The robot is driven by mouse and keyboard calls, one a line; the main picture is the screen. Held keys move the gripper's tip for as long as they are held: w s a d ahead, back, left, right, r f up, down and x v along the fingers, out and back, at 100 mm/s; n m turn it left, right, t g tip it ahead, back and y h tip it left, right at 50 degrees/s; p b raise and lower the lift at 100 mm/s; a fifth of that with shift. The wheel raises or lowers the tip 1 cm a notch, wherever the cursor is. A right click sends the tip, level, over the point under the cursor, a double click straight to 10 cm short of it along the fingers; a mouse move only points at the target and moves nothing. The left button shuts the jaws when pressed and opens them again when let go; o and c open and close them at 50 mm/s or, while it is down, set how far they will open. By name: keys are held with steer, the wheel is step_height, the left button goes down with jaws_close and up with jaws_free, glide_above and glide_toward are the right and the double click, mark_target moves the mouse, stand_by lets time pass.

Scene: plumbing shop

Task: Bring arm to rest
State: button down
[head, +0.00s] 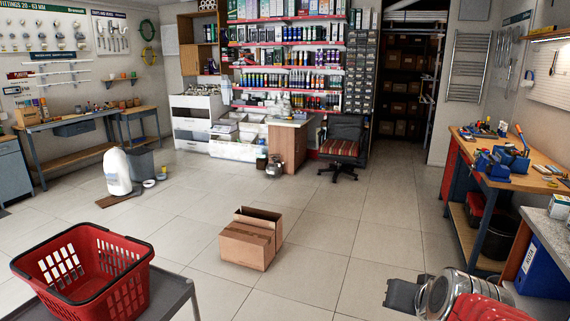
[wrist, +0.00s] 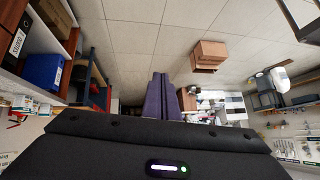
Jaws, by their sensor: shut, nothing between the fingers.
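My gripper (head: 402,296) shows at the lower right of the head view, on the end of my silver and red arm, above the floor. In the wrist view its two dark purple fingers (wrist: 160,78) lie together with nothing between them. The gripper is shut and empty. It touches nothing that I can see. My arm's farther links are cut off by the bottom edge of the head view.
An open cardboard box (head: 247,241) stands on the tiled floor ahead. A red basket (head: 88,275) sits on a grey cart (head: 176,297) at lower left. The middle floor is mostly clear.

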steer(key=s+a+f+n+g+y, duration=0.1)
steer(key=s+a+n+g, duration=0.2)
steer(key=s+a, duration=0.7)
steer(key=s+n, duration=0.1)
steer(key=s, duration=0.2)
